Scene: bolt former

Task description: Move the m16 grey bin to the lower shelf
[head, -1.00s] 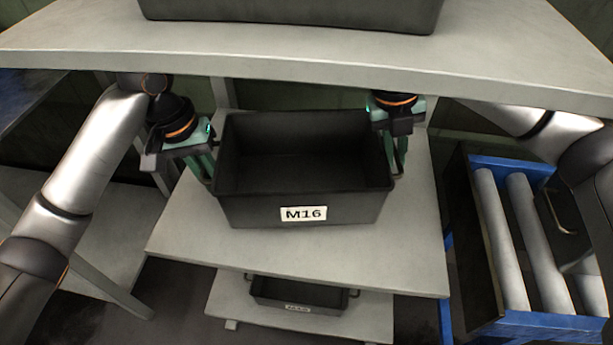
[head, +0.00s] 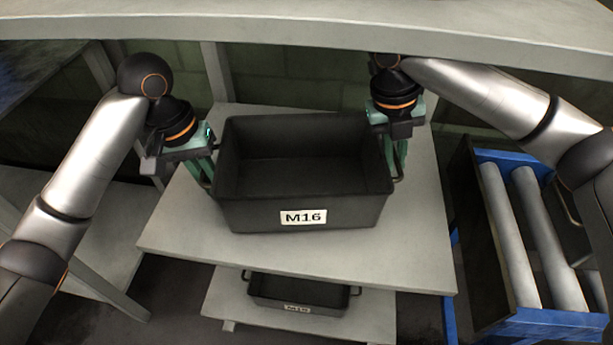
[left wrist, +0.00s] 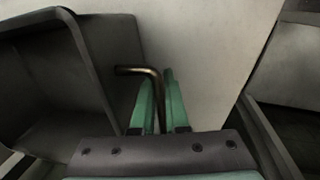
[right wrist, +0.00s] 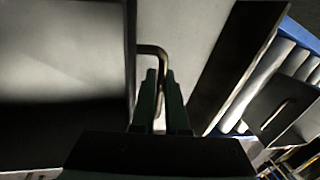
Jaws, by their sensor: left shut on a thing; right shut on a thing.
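The dark grey bin labelled M16 (head: 300,217) is in the middle of the head view, upright and empty, over the middle shelf (head: 300,252). Whether it touches that shelf I cannot tell. My left gripper (head: 206,172) is at the bin's left side, shut on its bent metal handle, which shows in the left wrist view (left wrist: 140,70). My right gripper (head: 396,168) is at the right side, shut on the other handle, seen in the right wrist view (right wrist: 152,49).
A grey upper shelf (head: 300,30) spans the top of the view, above my grippers. A lower shelf (head: 230,308) holds another dark bin (head: 299,292) with a small label. A blue roller stand (head: 540,322) is at the right. Shelf posts stand at the left.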

